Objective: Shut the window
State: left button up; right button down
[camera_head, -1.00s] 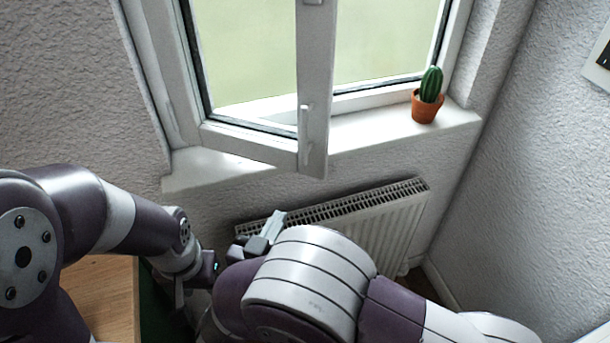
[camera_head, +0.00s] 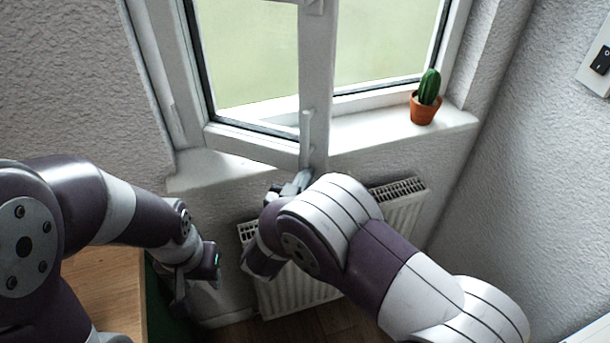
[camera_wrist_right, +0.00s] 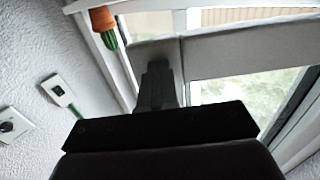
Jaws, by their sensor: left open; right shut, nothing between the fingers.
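The window sash (camera_head: 316,75) stands open, swung inward into the room, with its white handle (camera_head: 307,128) on the free edge. Its left side meets the window frame (camera_head: 160,70). My right gripper (camera_head: 299,181) is shut and empty, just at the lower free corner of the sash; I cannot tell whether it touches. In the right wrist view the shut fingers (camera_wrist_right: 157,85) point at the white sash (camera_wrist_right: 225,52), which appears upside down. My left gripper (camera_head: 198,290) is open and empty, low at the left, away from the window.
A potted cactus (camera_head: 424,108) stands on the right of the sill (camera_head: 375,129). A radiator (camera_head: 405,215) is on the wall below, partly hidden by my right arm. A wooden tabletop (camera_head: 105,285) is at lower left. A switch (camera_head: 601,60) is on the right wall.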

dwell(0.3)
jog(key=w+d+n+y+b, duration=0.1)
jog(key=w, duration=0.2)
jog(key=w+d+n+y+b, duration=0.1)
jog(key=w+y, duration=0.1)
jog(key=w+d+n+t+y+b, duration=0.1)
jog(key=w, duration=0.2)
jog(key=shift+w+d+f+y, duration=0.25)
jog(key=shift+w+y, duration=0.05)
jog(key=w+n+y+b, duration=0.1)
jog(key=w, duration=0.2)
jog(key=w+y+b, duration=0.1)
jog(key=w+b, duration=0.1)
jog(key=w, duration=0.1)
jog(key=w+n+y+b, duration=0.1)
jog(key=w+y+b, duration=0.1)
jog(key=w, duration=0.1)
jog(key=shift+w+d+r+n, duration=0.1)
jog(key=shift+w+n, duration=0.15)
jog(key=shift+n, duration=0.05)
jog(key=shift+w+r, duration=0.2)
jog(key=shift+w, duration=0.55)
